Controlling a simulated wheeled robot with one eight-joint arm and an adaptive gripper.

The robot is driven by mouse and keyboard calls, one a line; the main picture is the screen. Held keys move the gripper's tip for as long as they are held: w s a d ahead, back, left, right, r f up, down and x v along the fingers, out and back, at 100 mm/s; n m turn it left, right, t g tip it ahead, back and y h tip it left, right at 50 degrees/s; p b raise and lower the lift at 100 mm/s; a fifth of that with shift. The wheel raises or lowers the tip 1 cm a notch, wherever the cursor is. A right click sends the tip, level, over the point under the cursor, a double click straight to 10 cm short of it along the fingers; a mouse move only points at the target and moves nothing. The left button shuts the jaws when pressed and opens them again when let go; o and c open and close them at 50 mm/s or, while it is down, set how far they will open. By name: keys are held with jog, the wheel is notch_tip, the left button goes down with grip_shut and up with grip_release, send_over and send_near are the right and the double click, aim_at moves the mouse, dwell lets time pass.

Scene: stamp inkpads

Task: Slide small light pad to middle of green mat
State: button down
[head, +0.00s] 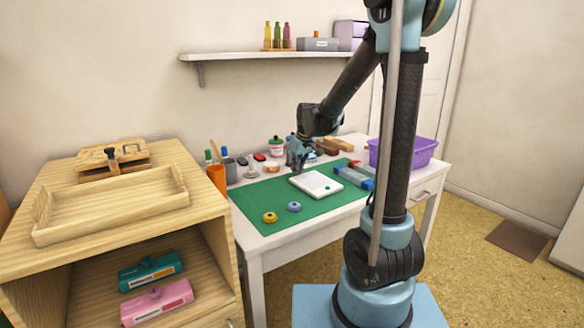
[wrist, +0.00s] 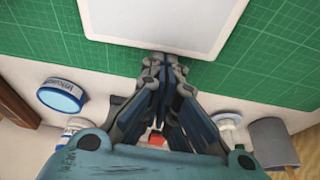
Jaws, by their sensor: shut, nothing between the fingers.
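The small light pad (head: 316,183) is a flat white panel with a pale rim. It lies on the green mat (head: 257,205), right of the mat's middle and towards its back in the head view. A small green spot shows on its surface there. In the wrist view the pad (wrist: 165,20) fills the top middle, with mat (wrist: 45,35) on both sides. My gripper (head: 297,170) is shut and empty at the pad's back left edge. In the wrist view the fingertips (wrist: 165,58) are together right at the pad's near edge; I cannot tell whether they touch it.
Yellow (head: 270,217) and blue-grey (head: 294,207) round items sit on the mat's front left. A blue and grey block (head: 354,177) lies right of the pad. Jars and cups, including an orange cup (head: 217,178), line the back. A purple bin (head: 418,152) stands right.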

jog(key=shift+s+d, duration=0.15)
jog(key=shift+s, duration=0.05)
dwell(0.3)
jog(key=shift+w+a, duration=0.4)
jog(key=shift+w, duration=0.15)
jog(key=w, duration=0.1)
jog(key=w+a, duration=0.1)
jog(key=shift+w+a+f, duration=0.1)
jog(key=shift+w+a, duration=0.15)
jog(key=shift+w, duration=0.05)
jog(key=shift+v, duration=1)
jog(key=v, duration=0.8)
jog(key=s+d+f+m+h, duration=0.1)
jog(key=s+d+m, duration=0.1)
jog(key=s+d, duration=0.5)
jog(key=s+d+f+m, duration=0.1)
jog(key=s+d, duration=0.4)
jog(key=s, duration=0.4)
jog(key=s+d+f+m, duration=0.1)
jog(key=s+d+f, duration=0.1)
jog(key=s, duration=0.3)
jog(key=s+d+f+m, duration=0.1)
jog(key=s+d+f, duration=0.1)
jog(key=s+f, duration=0.3)
jog(key=s+d+f+m+g+h, duration=0.1)
jog(key=s+d+f, duration=0.2)
jog(key=s, duration=0.4)
jog(key=shift+f, duration=0.2)
